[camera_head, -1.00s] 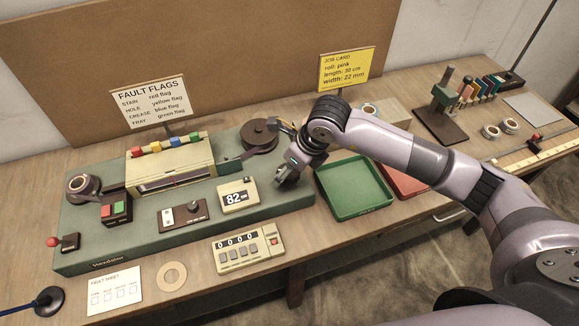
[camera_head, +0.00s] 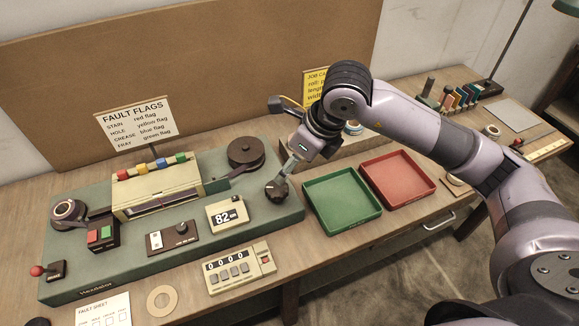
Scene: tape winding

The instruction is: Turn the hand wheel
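The dark, rounded hand wheel (camera_head: 276,189) appears at the right end of the green winding machine (camera_head: 215,262), in front of the dark reel (camera_head: 246,152). My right arm reaches in from the right. Its gripper (camera_head: 284,172) is at the wheel, with a pale grey part sloping down to it. The fingertips are hard to separate from the dark wheel, so contact and finger opening cannot be told. My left gripper is not in view.
An empty green tray (camera_head: 342,226) and a red tray (camera_head: 398,178) lie right of the machine. A yellow job card (camera_head: 314,88) stands behind my arm.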

